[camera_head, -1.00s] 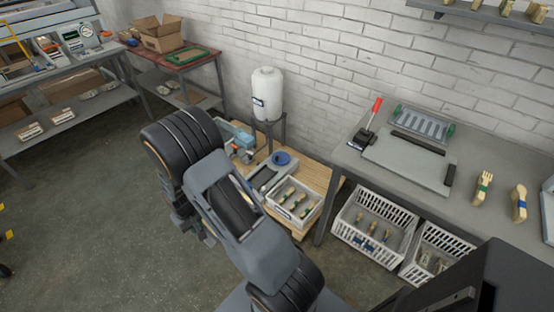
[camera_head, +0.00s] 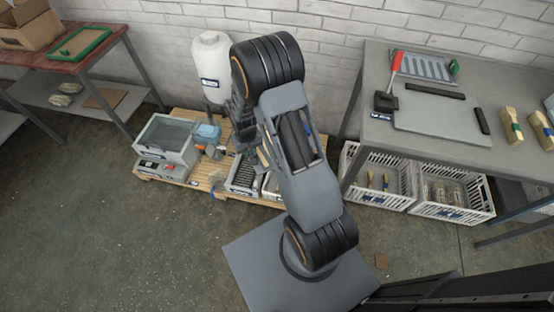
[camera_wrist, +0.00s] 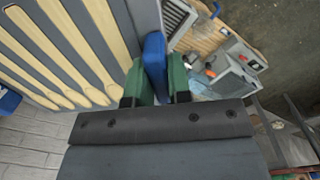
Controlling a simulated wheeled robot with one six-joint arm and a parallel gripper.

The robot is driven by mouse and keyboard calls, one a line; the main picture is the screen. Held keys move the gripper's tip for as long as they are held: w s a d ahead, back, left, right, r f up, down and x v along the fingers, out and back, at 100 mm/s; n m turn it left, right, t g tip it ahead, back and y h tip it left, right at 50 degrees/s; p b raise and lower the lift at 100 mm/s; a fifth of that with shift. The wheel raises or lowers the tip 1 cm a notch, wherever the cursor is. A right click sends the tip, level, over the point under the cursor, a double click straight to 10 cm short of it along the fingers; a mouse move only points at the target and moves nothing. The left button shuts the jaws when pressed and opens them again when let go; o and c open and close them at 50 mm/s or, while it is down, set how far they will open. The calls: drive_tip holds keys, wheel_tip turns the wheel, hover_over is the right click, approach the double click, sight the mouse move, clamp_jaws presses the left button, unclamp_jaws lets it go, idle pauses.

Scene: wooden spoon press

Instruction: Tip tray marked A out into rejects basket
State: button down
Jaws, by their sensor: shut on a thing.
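In the wrist view, my gripper (camera_wrist: 158,78) has its green fingers shut on a blue grip (camera_wrist: 155,52) at the edge of a grey tray (camera_wrist: 147,14). Pale wooden spoons (camera_wrist: 65,45) lie side by side in the tray. No letter A is readable on it. Two white slatted baskets, one on the left (camera_head: 352,165) and one on the right (camera_head: 490,208), stand under the workbench with wooden pieces inside. Their labels are too small to read, so I cannot tell which is for rejects.
A wooden pallet (camera_head: 205,181) behind my arm bears a grey bin (camera_head: 165,140), a dark slatted box (camera_head: 243,174) and other gear. A white tank (camera_head: 212,68) stands by the wall. The grey workbench (camera_head: 372,80) is at right. Floor at left is clear.

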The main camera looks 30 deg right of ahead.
drive_tip(key=w+d+f+m+b, duration=0.1)
drive_tip(key=w+d+f+b, duration=0.1)
drive_tip(key=d+f+b, duration=0.6)
drive_tip(key=w+d+f+m+b, duration=0.2)
drive_tip(key=d+f+b, duration=0.1)
drive_tip(key=f+b, duration=0.9)
drive_tip(key=s+d+r+t+y+b, duration=0.1)
drive_tip(key=d+r+t+y+b, duration=0.1)
drive_tip(key=d+y, duration=0.4)
drive_tip(key=s+d+r+t+y+b, duration=0.1)
drive_tip(key=s+d+y+b, duration=0.1)
drive_tip(key=d+y, duration=0.4)
drive_tip(key=shift+d+r+t+y+b, duration=0.25)
drive_tip(key=shift+r+t+y+b, duration=0.15)
drive_tip(key=shift+y+b, duration=0.55)
